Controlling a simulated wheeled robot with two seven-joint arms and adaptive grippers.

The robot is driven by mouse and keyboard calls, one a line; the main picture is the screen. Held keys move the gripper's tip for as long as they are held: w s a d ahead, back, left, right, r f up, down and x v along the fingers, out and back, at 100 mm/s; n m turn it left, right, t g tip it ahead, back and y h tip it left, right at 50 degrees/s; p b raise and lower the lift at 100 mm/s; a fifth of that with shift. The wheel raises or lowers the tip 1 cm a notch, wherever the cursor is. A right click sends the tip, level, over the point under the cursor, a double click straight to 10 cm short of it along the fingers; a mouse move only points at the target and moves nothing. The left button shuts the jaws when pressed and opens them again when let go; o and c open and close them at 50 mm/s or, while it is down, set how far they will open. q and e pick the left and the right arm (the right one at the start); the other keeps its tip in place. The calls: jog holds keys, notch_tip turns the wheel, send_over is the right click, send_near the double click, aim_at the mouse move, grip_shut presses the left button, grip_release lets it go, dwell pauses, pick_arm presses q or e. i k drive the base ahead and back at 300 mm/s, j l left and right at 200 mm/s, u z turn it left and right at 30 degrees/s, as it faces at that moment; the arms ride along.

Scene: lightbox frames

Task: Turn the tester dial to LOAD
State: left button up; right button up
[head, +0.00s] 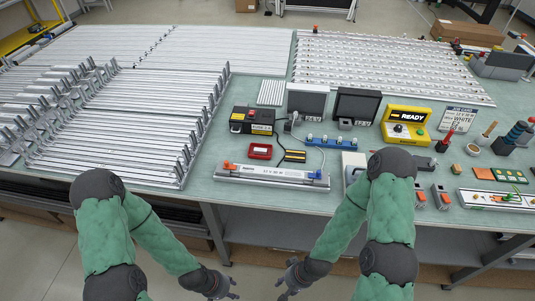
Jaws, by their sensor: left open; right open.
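The yellow tester (387,133) stands on the bench right of centre, with a lit display reading READY (408,116). Its small dial (398,128) sits on the front face below the display. The dial's pointer and position labels are too small to read. A green button (420,132) is to the right of the dial. My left gripper (231,290) is open and empty, low in front of the bench edge. My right gripper (283,282) is also open and empty, low in front of the bench. Both are well apart from the tester.
A long light bar (270,174) lies near the front edge. Metal frames (120,130) fill the left. My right arm passes over the front edge below the tester.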

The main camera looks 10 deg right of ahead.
aim_at(399, 128)
jog(key=z, duration=1.35)
jog(key=i+l+u, duration=0.25)
jog(key=l+u, duration=0.25)
jog(key=k+l, duration=0.05)
